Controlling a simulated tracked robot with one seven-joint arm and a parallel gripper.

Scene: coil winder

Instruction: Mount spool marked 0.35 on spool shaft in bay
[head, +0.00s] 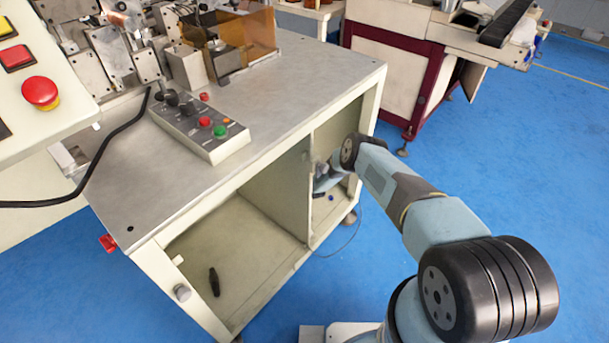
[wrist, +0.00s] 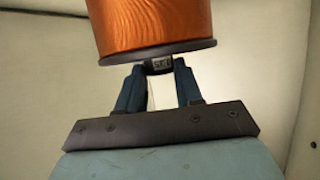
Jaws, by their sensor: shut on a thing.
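In the wrist view, a spool (wrist: 155,22) of copper-orange wire with a dark flange stands just beyond my gripper (wrist: 159,67). The two blue fingers are closed on a small dark part at the flange, which has pale marks too small to read. The top of the spool is cut off by the picture's edge. In the head view, my arm reaches into the right bay (head: 336,140) of the cream cabinet, and my gripper there is mostly hidden. The spool and the spool shaft cannot be made out in the head view.
The left bay (head: 225,250) holds a small black handle-like object (head: 214,282) on its floor. A divider (head: 281,190) separates the bays. A control box (head: 200,125) and machine parts stand on the cabinet top (head: 290,95). A thin wire (head: 352,238) hangs by the right bay.

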